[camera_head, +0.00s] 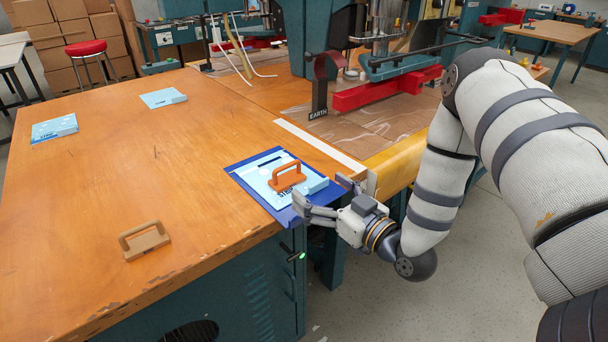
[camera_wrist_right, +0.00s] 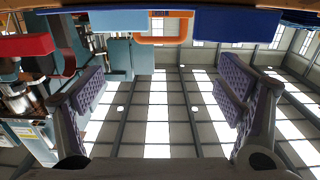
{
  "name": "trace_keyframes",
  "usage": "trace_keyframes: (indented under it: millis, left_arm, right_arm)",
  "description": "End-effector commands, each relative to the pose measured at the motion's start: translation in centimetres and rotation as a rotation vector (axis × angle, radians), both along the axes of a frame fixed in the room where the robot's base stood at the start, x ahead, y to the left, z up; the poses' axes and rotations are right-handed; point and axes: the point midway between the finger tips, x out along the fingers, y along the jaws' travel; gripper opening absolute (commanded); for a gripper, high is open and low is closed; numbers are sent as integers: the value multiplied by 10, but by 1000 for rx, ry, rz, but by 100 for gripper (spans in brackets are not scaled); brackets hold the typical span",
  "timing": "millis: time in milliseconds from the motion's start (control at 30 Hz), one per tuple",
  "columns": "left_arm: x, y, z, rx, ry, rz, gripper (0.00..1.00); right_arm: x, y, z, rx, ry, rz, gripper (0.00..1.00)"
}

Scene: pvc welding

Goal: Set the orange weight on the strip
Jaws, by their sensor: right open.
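The orange weight (camera_head: 287,177), a block with a handle, stands on a light-blue printed sheet (camera_head: 266,164) on a dark blue mat (camera_head: 242,184) near the table's edge. Its orange handle also shows at the top of the right wrist view (camera_wrist_right: 163,41). A pale strip (camera_head: 320,146) lies along the table behind and right of the mat, apart from the weight. My right gripper (camera_head: 322,196) is open and empty at the mat's near right edge, beside the weight and apart from it. Its spread fingers frame the right wrist view (camera_wrist_right: 165,95). My left gripper is out of view.
A brown weight-like block with a handle (camera_head: 144,240) stands on the near left of the wooden table (camera_head: 150,160). Two light-blue packets (camera_head: 54,129) (camera_head: 163,98) lie farther back. A machine with a red bar (camera_head: 385,90) and an EARTH-labelled post (camera_head: 319,98) stand behind the mat.

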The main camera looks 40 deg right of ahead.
Motion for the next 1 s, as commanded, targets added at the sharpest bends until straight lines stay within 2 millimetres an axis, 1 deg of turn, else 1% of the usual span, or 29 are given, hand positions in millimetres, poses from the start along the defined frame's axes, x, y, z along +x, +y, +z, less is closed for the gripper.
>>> trace_keyframes:
  millis: [33, 133, 267, 333, 367, 433, 467, 500, 533, 567, 600, 667, 700, 733, 800, 833, 900, 933, 1000]
  left_arm:
    - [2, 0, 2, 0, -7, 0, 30]
    - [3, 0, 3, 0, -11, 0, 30]
    - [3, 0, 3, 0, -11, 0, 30]
    - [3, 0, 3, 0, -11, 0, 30]
    - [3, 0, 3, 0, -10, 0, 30]
    - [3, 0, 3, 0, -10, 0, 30]
    - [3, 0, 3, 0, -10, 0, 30]
    - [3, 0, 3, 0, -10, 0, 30]
    - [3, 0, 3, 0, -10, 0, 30]
    - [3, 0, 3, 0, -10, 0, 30]
    - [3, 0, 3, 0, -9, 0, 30]
    - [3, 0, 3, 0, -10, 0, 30]
    - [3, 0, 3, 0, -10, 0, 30]
    - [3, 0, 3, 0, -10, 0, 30]
    - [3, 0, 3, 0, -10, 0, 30]
    - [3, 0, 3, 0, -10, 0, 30]
    - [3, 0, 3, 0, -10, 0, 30]
    - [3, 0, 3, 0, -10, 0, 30]
    - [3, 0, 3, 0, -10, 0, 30]
  right_arm:
    - [-10, -1, 1, 1, 0, 0, 87]
    - [-22, -2, 0, 0, 0, 1, 87]
    - [-27, -2, -1, -1, 1, 0, 87]
    - [-28, 0, -5, 1, 19, 4, 87]
    - [-29, 5, -12, 3, 50, 10, 87]
    - [-37, 24, -47, 15, 207, 35, 87]
    - [-47, 36, -70, 21, 312, 48, 87]
    - [-68, 54, -106, 28, 483, 63, 87]
    - [-90, 67, -133, 34, 625, 70, 87]
    - [-117, 79, -157, 38, 767, 73, 87]
    - [-156, 92, -183, 37, 952, 69, 87]
    - [-218, 104, -209, 30, 1202, 50, 87]
    - [-258, 109, -218, 20, 1348, 30, 87]
    - [-284, 111, -221, 11, 1445, 13, 87]
    - [-334, 113, -221, -10, 1620, -27, 87]
    - [-350, 113, -220, -16, 1673, -43, 87]
    - [-374, 113, -216, -31, 1757, -69, 87]
    - [-379, 113, -215, -33, 1777, -76, 87]
    - [-384, 112, -214, -34, 1794, -84, 87]
